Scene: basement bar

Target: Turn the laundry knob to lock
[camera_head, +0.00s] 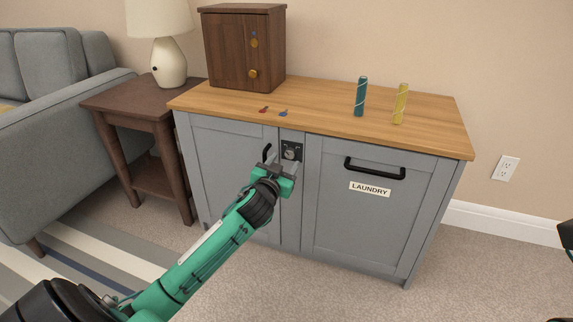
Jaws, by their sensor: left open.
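The laundry knob (291,152) is a small light-coloured knob on a dark square plate (291,145), set in the narrow grey panel between the cabinet's two doors. My left gripper (281,160) is open, with its fingertips at the knob's lower left. Whether the fingers touch the knob or are around it I cannot tell. The gripper covers part of the plate's lower edge. The LAUNDRY label (369,188) is on the right cabinet door (370,225), below a black handle (375,169).
The wooden counter (335,112) holds a brown box (244,50), a red key-like piece (263,110), a blue one (283,113), a teal stick (361,97) and a yellow stick (400,103). A side table (120,98) with a lamp (170,62) stands left.

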